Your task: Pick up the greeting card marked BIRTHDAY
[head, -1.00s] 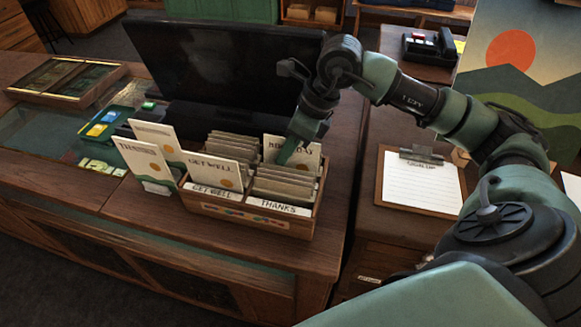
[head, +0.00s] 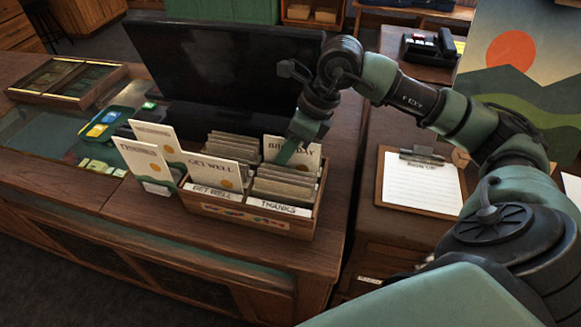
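The white card marked BIRTHDAY (head: 308,160) stands upright in the back right compartment of a wooden card box (head: 240,214). Its middle letters are covered by my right gripper (head: 286,156). The gripper points down at the top of this card, in front of or on its upper edge. I cannot tell whether its fingers are apart or closed on the card. Its far finger is hidden. My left gripper is not in view.
GET WELL (head: 212,170) and THANKS (head: 284,208) cards share the box. Other cards (head: 144,160) stand left of it. A dark monitor (head: 220,75) rises behind. A clipboard (head: 420,186) lies to the right. The counter front is clear.

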